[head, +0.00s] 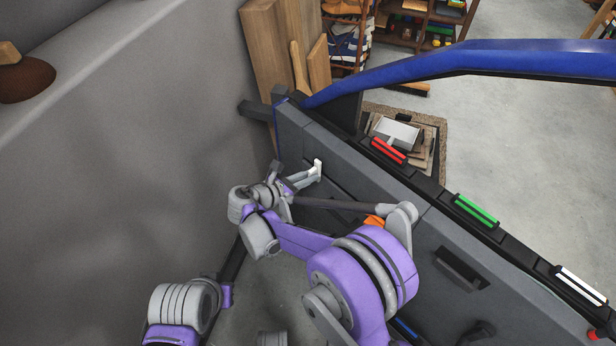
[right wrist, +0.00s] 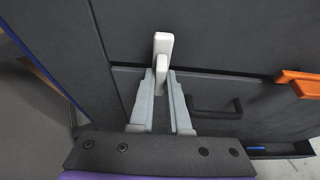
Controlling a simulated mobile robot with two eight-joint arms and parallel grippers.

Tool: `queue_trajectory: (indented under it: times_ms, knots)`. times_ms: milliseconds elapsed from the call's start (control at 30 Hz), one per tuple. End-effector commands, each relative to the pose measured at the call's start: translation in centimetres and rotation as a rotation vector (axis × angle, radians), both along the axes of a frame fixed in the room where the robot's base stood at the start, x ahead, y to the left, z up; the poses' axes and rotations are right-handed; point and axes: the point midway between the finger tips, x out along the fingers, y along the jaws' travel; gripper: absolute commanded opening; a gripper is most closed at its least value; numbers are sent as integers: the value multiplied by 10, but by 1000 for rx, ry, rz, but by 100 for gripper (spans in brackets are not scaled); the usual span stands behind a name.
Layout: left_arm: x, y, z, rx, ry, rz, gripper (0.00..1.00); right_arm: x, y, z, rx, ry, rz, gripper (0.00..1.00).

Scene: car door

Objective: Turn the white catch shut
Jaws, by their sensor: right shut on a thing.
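The white catch (head: 318,167) is on the dark grey inner face of the car door (head: 340,172), near the door's left end in the head view. In the right wrist view the catch (right wrist: 162,44) stands upright, its lower part between the two pale fingers. My right gripper (head: 303,179) reaches it from the left and is shut on it. Its fingertips also show in the right wrist view (right wrist: 162,76). They cover the sides of the catch's lower part. My left gripper is not in view.
An orange handle (right wrist: 298,82) and a black pull handle (right wrist: 216,110) are right of the catch. Red (head: 388,151), green (head: 477,210) and white (head: 580,285) bars sit along the door's top edge. A blue window frame (head: 470,62) arches above. A grey wall (head: 130,150) stands at left.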

Motion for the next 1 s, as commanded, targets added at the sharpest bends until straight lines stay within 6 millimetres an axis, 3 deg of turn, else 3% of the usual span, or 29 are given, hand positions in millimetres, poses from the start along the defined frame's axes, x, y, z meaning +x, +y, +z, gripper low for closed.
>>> queue_trajectory:
  times_ms: [533,567,700,1000]
  knots:
    - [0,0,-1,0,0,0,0,1,-1,1,-19,14,0,0]
    - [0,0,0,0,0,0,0,1,-1,1,-19,14,0,20]
    - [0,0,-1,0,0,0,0,1,0,1,-17,14,0,45]
    - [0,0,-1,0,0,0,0,1,0,1,-16,14,0,45]
